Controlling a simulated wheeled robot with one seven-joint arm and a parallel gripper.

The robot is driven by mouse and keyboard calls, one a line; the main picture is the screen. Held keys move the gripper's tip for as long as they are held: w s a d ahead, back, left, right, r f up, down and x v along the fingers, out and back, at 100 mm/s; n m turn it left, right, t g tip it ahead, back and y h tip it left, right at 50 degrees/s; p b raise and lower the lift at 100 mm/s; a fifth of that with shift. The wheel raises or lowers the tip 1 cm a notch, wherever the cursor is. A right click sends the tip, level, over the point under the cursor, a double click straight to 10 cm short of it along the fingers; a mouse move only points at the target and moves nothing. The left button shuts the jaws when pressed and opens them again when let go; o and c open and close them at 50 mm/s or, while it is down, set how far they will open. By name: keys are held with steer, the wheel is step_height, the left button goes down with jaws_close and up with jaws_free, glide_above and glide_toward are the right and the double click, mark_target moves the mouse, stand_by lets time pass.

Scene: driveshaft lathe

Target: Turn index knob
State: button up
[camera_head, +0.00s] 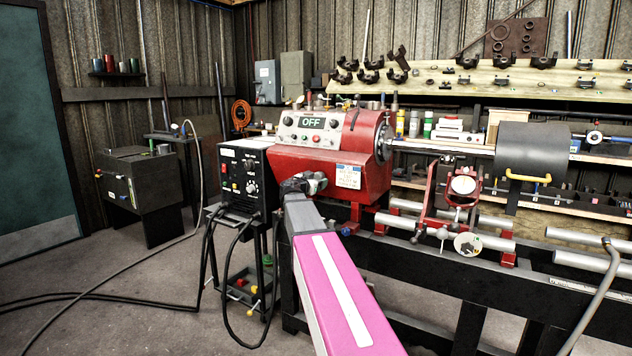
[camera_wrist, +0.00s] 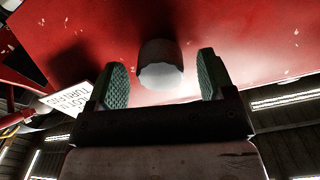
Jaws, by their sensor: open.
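A grey knob (camera_wrist: 160,68) with a scalloped rim sticks out from the red lathe headstock (camera_wrist: 245,35) in the wrist view; I take it for the index knob. My gripper (camera_wrist: 163,78) is open, with one green-padded finger on each side of the knob and a visible gap on both sides. The knob appears between the fingertips; I cannot tell how deep it sits between them. In the head view my gripper (camera_head: 304,183) is at the lower left front of the red headstock (camera_head: 345,170), and the knob is hidden behind it.
A white label (camera_wrist: 76,99) is left of the fingers in the wrist view. A black welder-like box (camera_head: 246,178) with cables stands close left of my gripper. A panel reading OFF (camera_head: 310,127) is above. The chuck (camera_head: 383,143) and shaft are to the right.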

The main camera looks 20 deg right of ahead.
steer(key=shift+w+d, duration=0.1)
steer(key=shift+d, duration=0.1)
steer(key=c, duration=0.9)
steer(key=shift+n, duration=0.3)
steer(key=n, duration=2.1)
steer(key=shift+s+d+r, duration=0.15)
steer(key=shift+s+r, duration=0.1)
